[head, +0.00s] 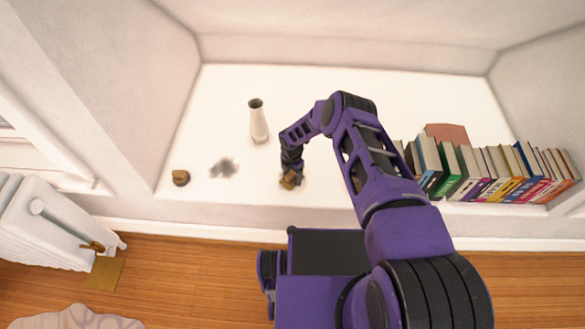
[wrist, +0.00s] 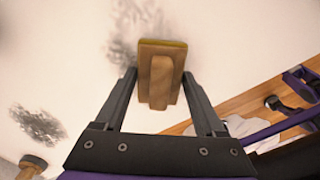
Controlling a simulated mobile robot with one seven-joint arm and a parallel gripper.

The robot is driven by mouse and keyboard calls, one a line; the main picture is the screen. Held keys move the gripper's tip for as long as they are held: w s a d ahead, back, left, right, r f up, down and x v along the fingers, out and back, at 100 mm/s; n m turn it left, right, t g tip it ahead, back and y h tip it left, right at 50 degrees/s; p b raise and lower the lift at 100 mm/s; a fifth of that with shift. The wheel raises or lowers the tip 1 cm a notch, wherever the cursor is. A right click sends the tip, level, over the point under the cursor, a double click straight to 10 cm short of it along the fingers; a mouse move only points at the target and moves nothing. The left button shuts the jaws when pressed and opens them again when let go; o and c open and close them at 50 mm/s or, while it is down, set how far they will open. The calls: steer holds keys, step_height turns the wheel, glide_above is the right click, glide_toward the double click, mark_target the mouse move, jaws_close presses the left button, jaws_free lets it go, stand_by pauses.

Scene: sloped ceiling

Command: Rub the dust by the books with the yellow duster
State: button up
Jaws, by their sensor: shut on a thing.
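My gripper (head: 291,176) is low over the white ledge and shut on a wooden-handled duster (head: 288,181). In the wrist view the duster (wrist: 160,75) sits between my fingers (wrist: 160,84), and a yellow edge shows along its far side. A grey dust patch (wrist: 124,42) lies right beside and partly behind the duster in that view; my arm hides it in the head view. I cannot tell whether the duster touches the surface. The row of books (head: 490,174) stands at the right of the ledge.
A second dust patch (head: 223,167) lies further left, also in the wrist view (wrist: 38,125). A small brown block (head: 180,177) lies at the ledge's left end. The ledge's front edge drops to a wooden floor.

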mark_target(287, 187)
steer(key=shift+s+f, duration=0.2)
steer(key=shift+s, duration=2.5)
steer(key=shift+a+b, duration=0.5)
steer(key=shift+a, duration=0.25)
steer(key=shift+w+a+b, duration=0.1)
steer(key=shift+w+b, duration=0.6)
steer(key=shift+b, duration=0.2)
steer(key=w+b, duration=0.2)
steer(key=b, duration=0.1)
steer(key=shift+w+r, duration=0.1)
steer(key=shift+w, duration=0.05)
steer(key=shift+w+r+b, duration=0.25)
steer(key=shift+w+b, duration=0.05)
steer(key=shift+w, duration=0.05)
steer(key=shift+w+f+b, duration=0.2)
steer(key=shift+w+b, duration=0.15)
steer(key=shift+b, duration=0.3)
steer(key=shift+w+b, duration=0.75)
steer(key=shift+b, duration=0.4)
steer(key=shift+w+r, duration=0.1)
steer(key=shift+w, duration=0.75)
steer(key=shift+w+d+f, duration=0.1)
steer(key=shift+w+d, duration=0.05)
steer(key=shift+w, duration=1)
steer(key=shift+w+d+f, duration=0.1)
steer(key=shift+w, duration=2.45)
